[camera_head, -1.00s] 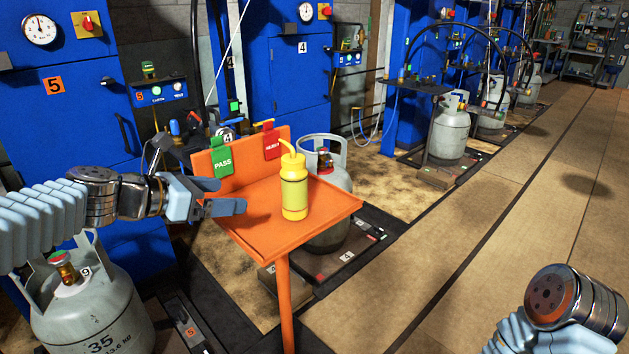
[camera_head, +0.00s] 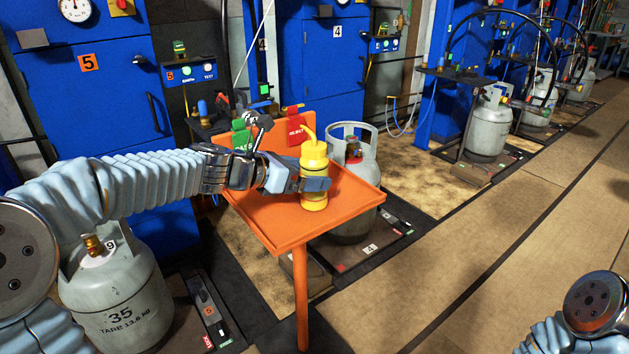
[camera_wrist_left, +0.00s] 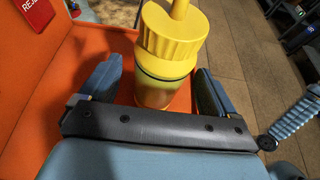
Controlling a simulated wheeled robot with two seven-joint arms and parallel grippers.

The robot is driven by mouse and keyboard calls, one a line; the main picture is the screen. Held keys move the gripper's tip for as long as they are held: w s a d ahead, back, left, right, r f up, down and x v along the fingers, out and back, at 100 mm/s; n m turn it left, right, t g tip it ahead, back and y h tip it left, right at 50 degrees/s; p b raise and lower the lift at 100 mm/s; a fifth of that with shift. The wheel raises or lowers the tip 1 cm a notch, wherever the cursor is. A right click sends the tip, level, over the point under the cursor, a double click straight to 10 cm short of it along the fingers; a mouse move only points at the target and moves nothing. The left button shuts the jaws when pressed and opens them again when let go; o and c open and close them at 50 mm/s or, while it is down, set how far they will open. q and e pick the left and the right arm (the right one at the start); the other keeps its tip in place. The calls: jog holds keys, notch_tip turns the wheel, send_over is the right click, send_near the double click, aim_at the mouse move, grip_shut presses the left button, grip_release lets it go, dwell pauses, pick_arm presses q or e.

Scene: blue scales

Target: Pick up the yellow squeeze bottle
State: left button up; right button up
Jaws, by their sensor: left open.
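The yellow squeeze bottle (camera_head: 313,160) stands upright on the orange stand (camera_head: 270,226), its bent spout pointing up. My left gripper (camera_head: 315,185) is at the bottle's lower half, with a finger across its front in the head view. In the left wrist view the bottle (camera_wrist_left: 168,60) stands between the two spread fingers (camera_wrist_left: 155,90). The jaws are open, with a gap visible at the right finger. The lower part of the bottle is partly hidden by the gripper. My right gripper is out of view; only part of my right arm shows at the lower right.
A green PASS tag (camera_head: 241,136) and a red REJECT tag (camera_head: 294,126) hang on the stand's back panel. A grey gas cylinder (camera_head: 362,170) stands right behind the stand, another (camera_head: 118,300) at the lower left. Open floor lies to the right.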

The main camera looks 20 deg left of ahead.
pick_arm(q)
jog(key=x, duration=0.2)
jog(key=shift+w+d+f, duration=0.2)
jog(key=shift+d, duration=0.05)
jog(key=c, duration=1.3)
jog(key=shift+o, duration=0.2)
jog(key=shift+r, duration=0.1)
